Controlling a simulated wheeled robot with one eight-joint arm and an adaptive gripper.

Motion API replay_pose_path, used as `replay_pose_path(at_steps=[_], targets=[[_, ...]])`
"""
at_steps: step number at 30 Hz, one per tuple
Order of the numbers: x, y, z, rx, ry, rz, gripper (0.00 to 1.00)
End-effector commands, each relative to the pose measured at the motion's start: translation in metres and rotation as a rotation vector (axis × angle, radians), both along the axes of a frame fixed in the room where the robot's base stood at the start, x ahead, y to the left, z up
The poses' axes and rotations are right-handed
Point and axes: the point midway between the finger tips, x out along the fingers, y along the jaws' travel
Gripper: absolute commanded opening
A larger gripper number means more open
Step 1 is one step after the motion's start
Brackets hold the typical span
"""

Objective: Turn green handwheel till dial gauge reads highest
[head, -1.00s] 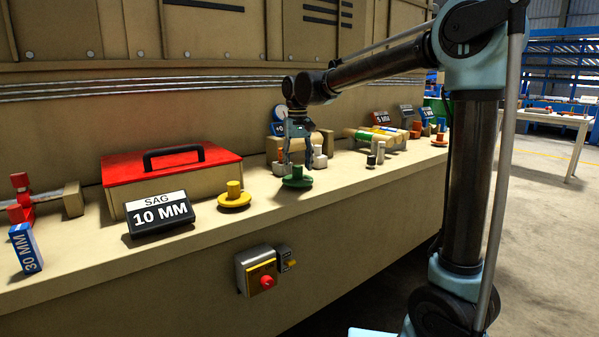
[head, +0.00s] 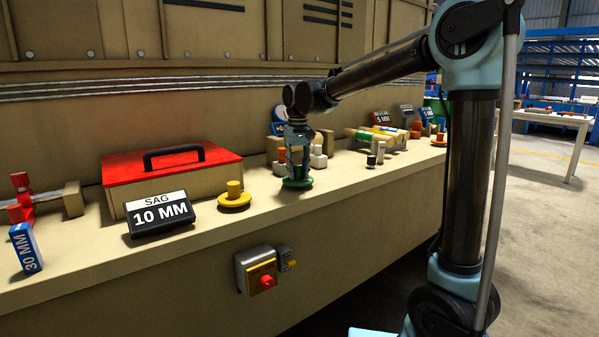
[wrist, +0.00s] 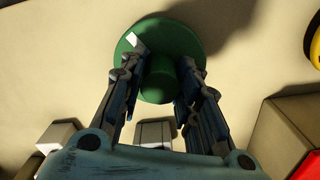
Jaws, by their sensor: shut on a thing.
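The green handwheel (head: 297,184) lies flat on the bench ledge below my gripper (head: 297,171). In the wrist view its round disc (wrist: 182,38) carries a small white mark (wrist: 135,41) at the upper left. My gripper (wrist: 160,80) points down, shut on the handwheel's raised hub, with one finger on each side.
A yellow handwheel (head: 234,197) and a black sign reading SAG 10 MM (head: 160,213) are to the left, before a red-lidded box (head: 172,170). Small posts (head: 376,153) and rollers (head: 376,137) stand to the right. A red-button switch box (head: 257,271) is on the bench front.

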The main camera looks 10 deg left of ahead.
Motion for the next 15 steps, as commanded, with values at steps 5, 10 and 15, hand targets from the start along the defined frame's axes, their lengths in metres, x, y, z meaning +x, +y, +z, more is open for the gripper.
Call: replay_pose_path(at_steps=[5, 10, 15], targets=[[0.0004, -0.0009, -0.0003, -0.004, 0.0, 0.033, 0.07], [0.0005, -0.0007, -0.0002, -0.004, 0.0, 0.119, 0.07], [0.0007, -0.0007, -0.0002, -0.004, -0.001, 0.255, 0.07]])
